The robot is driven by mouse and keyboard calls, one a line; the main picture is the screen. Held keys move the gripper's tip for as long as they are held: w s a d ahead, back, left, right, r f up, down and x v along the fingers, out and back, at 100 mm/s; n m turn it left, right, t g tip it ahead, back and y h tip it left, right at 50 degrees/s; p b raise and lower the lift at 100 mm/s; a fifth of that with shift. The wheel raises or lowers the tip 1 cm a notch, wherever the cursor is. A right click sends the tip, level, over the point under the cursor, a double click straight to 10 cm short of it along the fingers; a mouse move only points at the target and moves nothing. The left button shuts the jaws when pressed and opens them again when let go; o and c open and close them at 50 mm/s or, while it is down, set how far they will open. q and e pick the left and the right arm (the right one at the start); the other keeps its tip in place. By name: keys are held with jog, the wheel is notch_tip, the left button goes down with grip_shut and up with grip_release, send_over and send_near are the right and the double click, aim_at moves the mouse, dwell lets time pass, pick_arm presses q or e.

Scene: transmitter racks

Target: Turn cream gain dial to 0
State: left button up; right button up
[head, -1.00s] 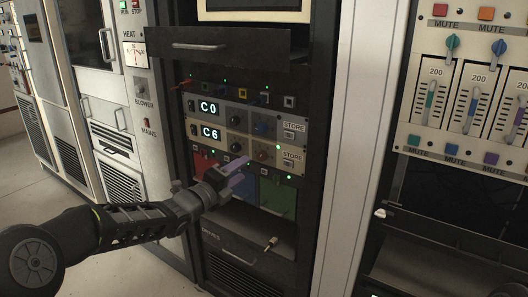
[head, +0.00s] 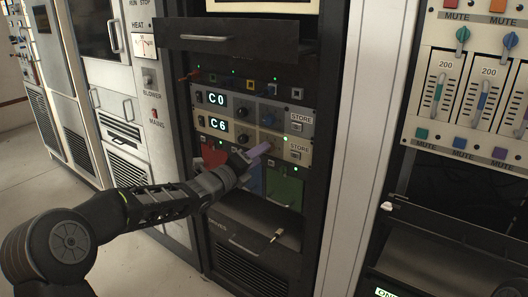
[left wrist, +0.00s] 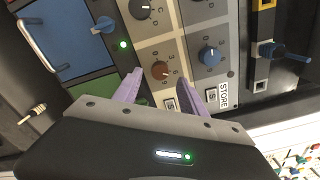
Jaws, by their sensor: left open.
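The rack's cream panel (head: 228,138) has a display reading C 6 (head: 218,124), a black dial (head: 243,138) and a brown dial. In the left wrist view the brown dial (left wrist: 160,70) shows between my left gripper's two lilac fingertips (left wrist: 158,80), with the black dial (left wrist: 140,8) beyond. I cannot read which dial is labelled gain. My left gripper (head: 258,150) is open and empty, in front of the cream panel's lower right. In the head view its fingers partly hide the brown dial. Contact cannot be told. My right gripper is not in view.
The grey panel above, reading C 0 (head: 216,98), has a blue dial (left wrist: 209,56) beside the brown one. Red, blue and green (head: 284,188) panels lie below. An open drawer (head: 225,38) juts out above. A slider console (head: 470,90) stands right.

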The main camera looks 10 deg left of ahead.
pick_arm(q)
jog(key=shift+x, duration=1.65)
jog(key=shift+c, duration=0.2)
grip_shut()
